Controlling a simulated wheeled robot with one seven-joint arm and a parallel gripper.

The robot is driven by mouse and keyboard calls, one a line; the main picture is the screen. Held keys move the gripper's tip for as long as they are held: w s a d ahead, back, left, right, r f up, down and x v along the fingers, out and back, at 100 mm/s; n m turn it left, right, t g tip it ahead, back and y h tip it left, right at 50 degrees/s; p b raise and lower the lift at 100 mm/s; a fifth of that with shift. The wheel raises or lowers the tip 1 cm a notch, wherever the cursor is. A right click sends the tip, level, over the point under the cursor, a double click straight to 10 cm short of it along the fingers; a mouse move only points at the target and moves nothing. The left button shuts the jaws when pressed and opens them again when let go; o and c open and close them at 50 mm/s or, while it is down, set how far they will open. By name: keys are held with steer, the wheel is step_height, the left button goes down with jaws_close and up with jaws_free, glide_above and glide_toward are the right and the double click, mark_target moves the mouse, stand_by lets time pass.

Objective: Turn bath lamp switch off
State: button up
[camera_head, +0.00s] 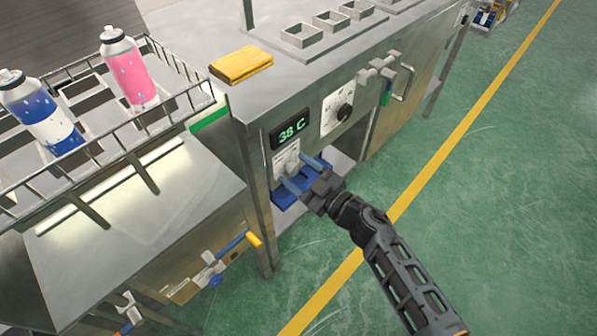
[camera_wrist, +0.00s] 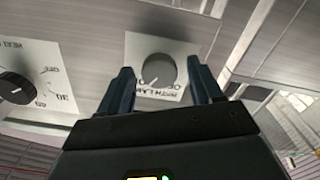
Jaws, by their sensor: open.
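The bath lamp switch is a grey round knob on a white plate; it shows in the wrist view (camera_wrist: 159,70), with upside-down lettering that reads in part "BATH LAMP". In the head view its plate (camera_head: 287,156) sits on the metal front panel below the display, partly hidden by my fingers. My gripper (camera_head: 298,170) is open in front of it. In the wrist view my two dark fingers (camera_wrist: 165,78) stand on either side of the knob, with a gap on both sides. Whether the fingertips reach the panel, and the knob's exact setting, I cannot tell.
A "38 C" display (camera_head: 291,131) and a black dial (camera_head: 344,112) are on the same panel. A wire basket (camera_head: 135,160) with two spray cans stands left. A yellow cloth (camera_head: 241,65) lies on top. Green floor is open at right.

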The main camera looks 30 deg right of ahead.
steer(key=c, duration=1.1)
steer(key=shift+o, duration=0.2)
steer(key=shift+n, duration=0.4)
steer(key=n, duration=0.4)
steer(key=shift+n, duration=0.3)
steer(key=n+b, duration=0.1)
steer(key=n, duration=0.5)
steer(key=shift+a+f, duration=0.1)
steer(key=shift+f, duration=0.05)
steer(key=shift+n, duration=0.4)
steer(key=o, duration=1.1)
steer(key=shift+c, duration=0.2)
